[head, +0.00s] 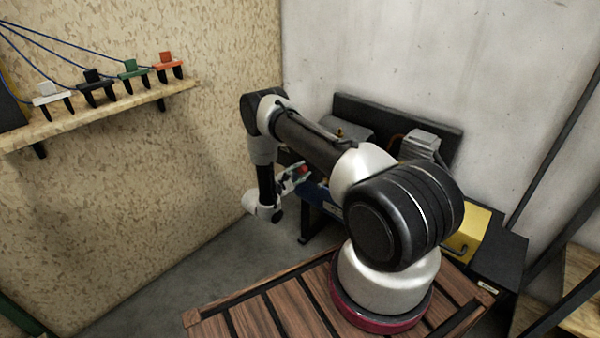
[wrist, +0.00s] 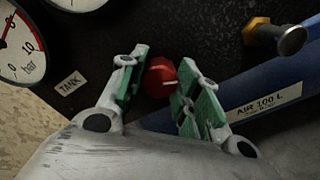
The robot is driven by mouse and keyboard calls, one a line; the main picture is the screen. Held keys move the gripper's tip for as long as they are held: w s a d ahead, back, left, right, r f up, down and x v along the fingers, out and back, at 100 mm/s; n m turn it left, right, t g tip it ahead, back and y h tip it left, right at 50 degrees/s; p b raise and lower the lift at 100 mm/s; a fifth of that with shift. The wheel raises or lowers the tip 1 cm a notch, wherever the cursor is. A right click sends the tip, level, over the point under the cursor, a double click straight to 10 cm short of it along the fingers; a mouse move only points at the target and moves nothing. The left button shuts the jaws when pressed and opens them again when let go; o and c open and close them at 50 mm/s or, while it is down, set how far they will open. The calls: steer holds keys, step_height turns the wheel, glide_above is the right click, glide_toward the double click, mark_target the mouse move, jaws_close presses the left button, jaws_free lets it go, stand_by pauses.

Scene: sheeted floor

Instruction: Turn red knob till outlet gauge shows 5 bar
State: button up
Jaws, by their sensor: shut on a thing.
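The red knob (wrist: 160,78) sits between the green-padded fingers of my gripper (wrist: 157,92) in the wrist view, which are shut on it. A pale mark line shows on the knob, pointing right. In the head view the red knob (head: 302,169) is a small red spot beside my gripper (head: 292,180), partly hidden by my arm. A white gauge (wrist: 20,45) in bar, with a red needle, is cut by the left edge of the wrist view, near a TANK label (wrist: 70,83). A second gauge (wrist: 75,3) shows only its lower rim at the top, so its reading is hidden.
A blue tank (wrist: 270,95) labelled AIR 100 L and a brass fitting with a bolt-like end (wrist: 275,36) lie right of the knob.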

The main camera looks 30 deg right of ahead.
steer(key=shift+m, duration=2.2)
steer(key=shift+s+f, duration=0.1)
steer(key=o, duration=1)
steer(key=v, duration=1.2)
